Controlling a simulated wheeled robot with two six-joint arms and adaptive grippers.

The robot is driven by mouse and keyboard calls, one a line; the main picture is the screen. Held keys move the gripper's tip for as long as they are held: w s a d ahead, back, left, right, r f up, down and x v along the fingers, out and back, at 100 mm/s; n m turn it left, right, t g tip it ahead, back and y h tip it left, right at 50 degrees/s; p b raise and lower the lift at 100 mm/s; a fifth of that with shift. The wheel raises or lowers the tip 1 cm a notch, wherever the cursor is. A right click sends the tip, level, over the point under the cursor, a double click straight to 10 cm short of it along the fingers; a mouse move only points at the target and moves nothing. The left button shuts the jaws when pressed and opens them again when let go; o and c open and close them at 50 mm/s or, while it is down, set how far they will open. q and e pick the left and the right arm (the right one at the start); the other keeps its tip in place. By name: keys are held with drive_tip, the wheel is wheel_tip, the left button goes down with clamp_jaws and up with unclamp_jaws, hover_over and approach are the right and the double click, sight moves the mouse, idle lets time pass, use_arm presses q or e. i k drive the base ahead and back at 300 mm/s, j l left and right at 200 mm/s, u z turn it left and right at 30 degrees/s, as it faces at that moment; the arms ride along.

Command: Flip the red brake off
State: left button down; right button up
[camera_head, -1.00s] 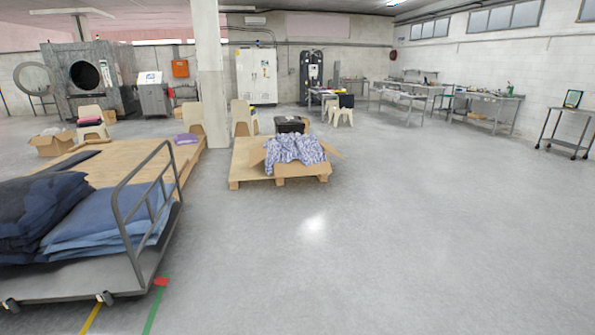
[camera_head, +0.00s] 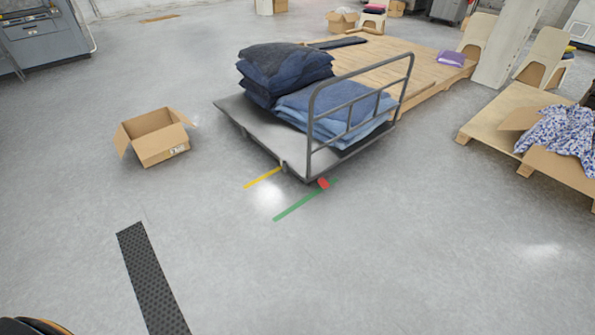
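A small red brake piece (camera_head: 323,183) shows low at the near right corner of a grey cart (camera_head: 257,128), close to the floor beside a wheel. The cart has a tubular handle frame (camera_head: 312,122) at its right end and carries stacks of dark and lighter blue folded cloth (camera_head: 285,68). The brake is small, and I cannot tell its exact position. Neither of my grippers is in view.
A yellow floor strip (camera_head: 262,178) and a green strip (camera_head: 296,206) lie by the cart. An open cardboard box (camera_head: 158,137) stands to its left. A dark textured strip (camera_head: 150,280) lies nearer. Wooden pallets (camera_head: 395,68) are behind and right.

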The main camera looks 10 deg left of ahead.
sight(322, 181)
drive_tip(key=i+l+u, duration=0.1)
drive_tip(key=l+u, duration=0.15)
drive_tip(key=l, duration=0.3)
drive_tip(key=i+j+z, duration=0.3)
drive_tip(key=i, duration=0.45)
drive_tip(key=i+j+z, duration=0.25)
drive_tip(key=i+j, duration=0.2)
drive_tip(key=i, duration=0.3)
drive_tip(key=i+j+z, duration=0.3)
drive_tip(key=i+j, duration=0.3)
drive_tip(key=i, duration=0.05)
